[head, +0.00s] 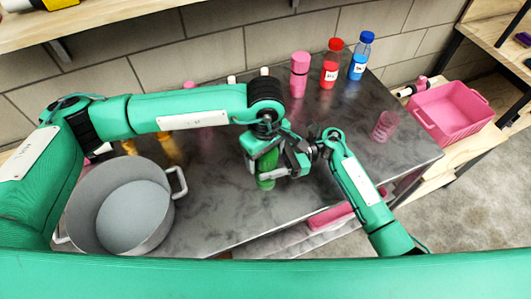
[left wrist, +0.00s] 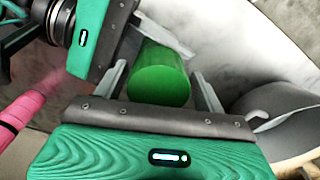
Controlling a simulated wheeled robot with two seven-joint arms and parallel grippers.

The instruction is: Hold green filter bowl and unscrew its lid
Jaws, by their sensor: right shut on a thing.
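The green filter (head: 266,172) stands above the dark worktop near its middle. In the left wrist view its round green end (left wrist: 158,86) faces the camera. My left gripper (head: 262,152) has its fingers on either side of the green body, with narrow gaps showing in the left wrist view (left wrist: 162,92). My right gripper (head: 292,160) comes in from the right and is shut on the filter; its dark body also shows at the upper left of the left wrist view. The seam between bowl and lid is hidden by the grippers.
A large grey pot (head: 152,240) stands on the left of the worktop (head: 215,215). A pink bottle (head: 299,75), a red bottle (head: 331,65) and a blue bottle (head: 360,58) stand at the back. A pink cup (head: 385,126) is at right, beyond it a pink crate (head: 450,112).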

